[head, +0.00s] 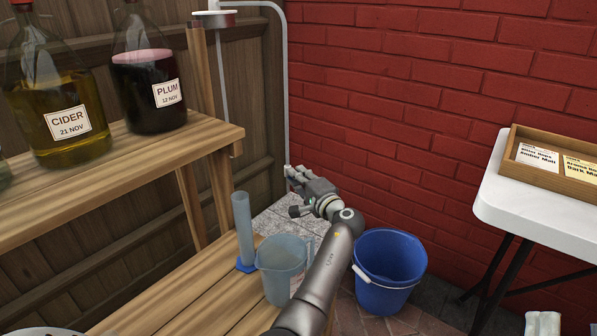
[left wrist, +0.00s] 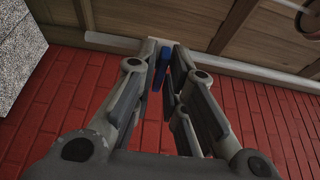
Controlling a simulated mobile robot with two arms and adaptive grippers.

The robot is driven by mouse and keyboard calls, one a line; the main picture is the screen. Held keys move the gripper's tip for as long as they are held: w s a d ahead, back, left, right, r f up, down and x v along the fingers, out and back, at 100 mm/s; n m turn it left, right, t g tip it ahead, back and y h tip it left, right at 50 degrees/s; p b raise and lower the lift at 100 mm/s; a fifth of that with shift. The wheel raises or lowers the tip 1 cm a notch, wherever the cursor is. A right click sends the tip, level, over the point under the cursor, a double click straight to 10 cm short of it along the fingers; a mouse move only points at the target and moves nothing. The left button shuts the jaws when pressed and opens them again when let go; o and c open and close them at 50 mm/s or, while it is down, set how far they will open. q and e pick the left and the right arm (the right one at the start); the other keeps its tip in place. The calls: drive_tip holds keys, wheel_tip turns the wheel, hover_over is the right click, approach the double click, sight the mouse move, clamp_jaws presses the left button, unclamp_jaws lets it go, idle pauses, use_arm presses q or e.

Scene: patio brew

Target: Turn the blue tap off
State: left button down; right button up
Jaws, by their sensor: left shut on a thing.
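The blue tap's lever (left wrist: 165,62) shows between the fingertips of my left gripper (left wrist: 160,78) in the left wrist view. In the head view my left gripper (head: 297,178) is at the foot of the white pipe (head: 286,110), in the corner of fence and brick wall. It is shut on the lever. In the head view the gripper hides the tap, and the lever's exact angle cannot be told. My right gripper is not in view.
A blue bucket (head: 390,268) stands on the ground right of my left arm. A clear jug (head: 280,270) and a tall blue-based cylinder (head: 243,228) stand on the lower wooden shelf. Bottles of cider (head: 62,95) and plum (head: 147,85) stand above. A white table (head: 530,205) is at right.

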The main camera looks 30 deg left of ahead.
use_arm(q)
drive_tip(key=shift+m+p, duration=0.6)
drive_tip(key=shift+p, duration=0.25)
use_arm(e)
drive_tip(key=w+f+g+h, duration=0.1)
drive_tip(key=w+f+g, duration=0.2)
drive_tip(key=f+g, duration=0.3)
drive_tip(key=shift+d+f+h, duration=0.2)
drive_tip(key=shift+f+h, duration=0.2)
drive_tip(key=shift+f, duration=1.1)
use_arm(q)
drive_tip(key=c, duration=1.7)
unclamp_jaws()
drive_tip(key=shift+o, duration=0.5)
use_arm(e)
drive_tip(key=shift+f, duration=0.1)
use_arm(q)
drive_tip(key=v, duration=0.7)
drive_tip(key=shift+s+d, duration=0.15)
drive_tip(key=shift+d, duration=0.15)
drive_tip(key=shift+r, duration=0.1)
